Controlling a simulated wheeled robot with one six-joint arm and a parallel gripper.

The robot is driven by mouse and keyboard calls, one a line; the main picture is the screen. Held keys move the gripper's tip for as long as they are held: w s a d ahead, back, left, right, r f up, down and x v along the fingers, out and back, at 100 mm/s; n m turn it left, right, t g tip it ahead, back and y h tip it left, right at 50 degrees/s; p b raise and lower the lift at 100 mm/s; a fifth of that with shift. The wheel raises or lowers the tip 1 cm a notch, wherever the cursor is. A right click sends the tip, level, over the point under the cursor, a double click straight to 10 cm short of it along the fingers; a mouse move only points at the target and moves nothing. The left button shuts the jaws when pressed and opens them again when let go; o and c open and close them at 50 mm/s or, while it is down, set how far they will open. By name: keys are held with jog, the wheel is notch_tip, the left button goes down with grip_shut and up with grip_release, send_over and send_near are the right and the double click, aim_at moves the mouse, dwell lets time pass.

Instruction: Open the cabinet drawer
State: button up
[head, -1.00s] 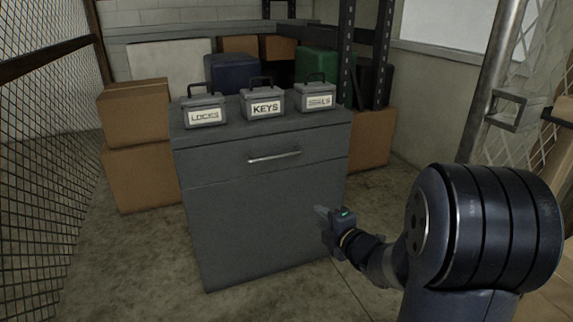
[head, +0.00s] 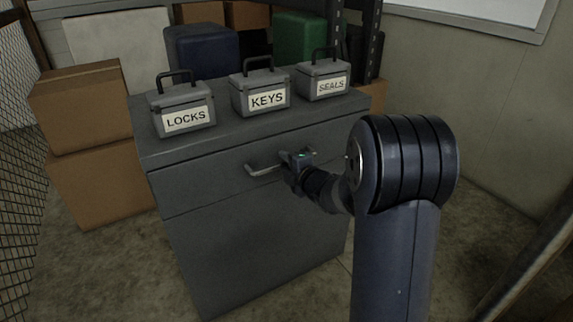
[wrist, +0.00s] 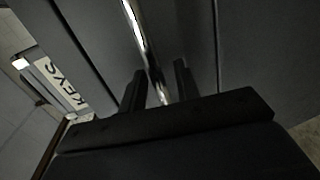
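The grey cabinet (head: 240,245) stands ahead of me. Its drawer (head: 200,182) is the wide top panel and looks flush with the cabinet front. The drawer's silver bar handle (head: 264,170) runs across the panel; its middle is hidden by my gripper (head: 287,160) in the head view. In the wrist view, the two dark fingers of my gripper (wrist: 160,86) are spread apart, with the shiny handle (wrist: 138,35) running down between them. The fingers are not seen pressed on the bar.
Three grey boxes stand on the cabinet top: LOCKS (head: 183,110), KEYS (head: 260,92) and SEALS (head: 324,82). Cardboard boxes (head: 100,178) are stacked left of the cabinet, near a mesh fence (head: 18,180). Bare floor (head: 110,270) lies left of the cabinet's base.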

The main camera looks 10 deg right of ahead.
jog(key=shift+c, duration=0.2)
grip_shut()
jog(key=shift+s, duration=0.1)
